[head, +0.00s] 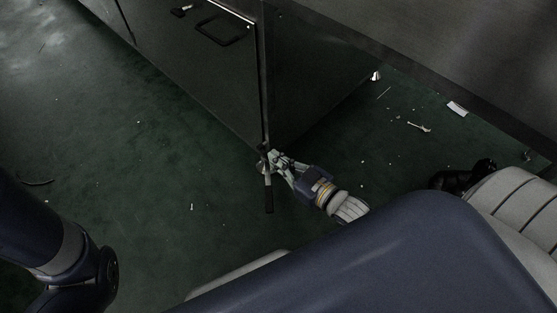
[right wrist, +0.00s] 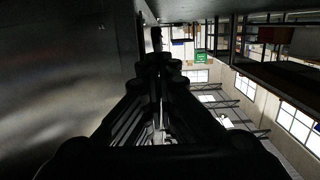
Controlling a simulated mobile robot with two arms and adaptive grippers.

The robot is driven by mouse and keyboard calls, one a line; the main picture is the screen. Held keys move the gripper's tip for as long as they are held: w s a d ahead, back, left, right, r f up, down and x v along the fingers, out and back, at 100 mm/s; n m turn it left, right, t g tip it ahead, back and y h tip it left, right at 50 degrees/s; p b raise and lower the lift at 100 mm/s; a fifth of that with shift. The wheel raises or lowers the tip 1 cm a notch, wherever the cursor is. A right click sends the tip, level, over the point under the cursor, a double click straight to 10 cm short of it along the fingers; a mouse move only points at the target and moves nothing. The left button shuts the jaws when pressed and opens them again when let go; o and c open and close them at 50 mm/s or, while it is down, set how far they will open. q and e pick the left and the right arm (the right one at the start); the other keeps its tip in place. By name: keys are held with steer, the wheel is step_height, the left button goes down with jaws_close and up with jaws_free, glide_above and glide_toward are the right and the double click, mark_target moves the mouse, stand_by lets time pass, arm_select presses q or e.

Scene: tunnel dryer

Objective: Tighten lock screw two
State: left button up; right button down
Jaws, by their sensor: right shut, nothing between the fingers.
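My right gripper (head: 274,160) is shut with nothing between its fingers, at the bottom front corner of the dark dryer cabinet (head: 195,62). A pale metal foot or screw part (head: 262,166) shows at this corner, close beside the fingertips. A dark bar-like handle (head: 268,198) points down the picture from there; I cannot tell whether the fingers touch it. In the right wrist view the closed fingers (right wrist: 160,62) point along the cabinet's grey metal side (right wrist: 65,70), with a small dark part (right wrist: 157,38) just beyond them. I cannot make out which part is lock screw two.
A small wrench (head: 419,127) and a white scrap (head: 457,108) lie on the green floor (head: 130,170) at right, among small debris. Another metal foot (head: 376,76) stands at the cabinet's far corner. The floor at left is mostly clear.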

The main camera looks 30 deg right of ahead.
steer(key=shift+f+t, duration=0.25)
steer(key=shift+t, duration=0.05)
steer(key=shift+f+t, duration=0.25)
steer(key=shift+t, duration=0.15)
steer(key=shift+f, duration=0.15)
steer(key=f, duration=0.1)
steer(key=f+t+b, duration=0.1)
steer(key=shift+w+a+f+y, duration=0.15)
steer(key=shift+w+f+y, duration=0.2)
steer(key=shift+w+y, duration=0.05)
steer(key=shift+w+a+f+p, duration=0.2)
steer(key=shift+w+f, duration=0.2)
steer(key=shift+f, duration=0.15)
steer(key=shift+w+a+f+p, duration=0.1)
steer(key=shift+w+f+p, duration=0.1)
steer(key=shift+w+f, duration=0.25)
steer(key=shift+f, duration=0.1)
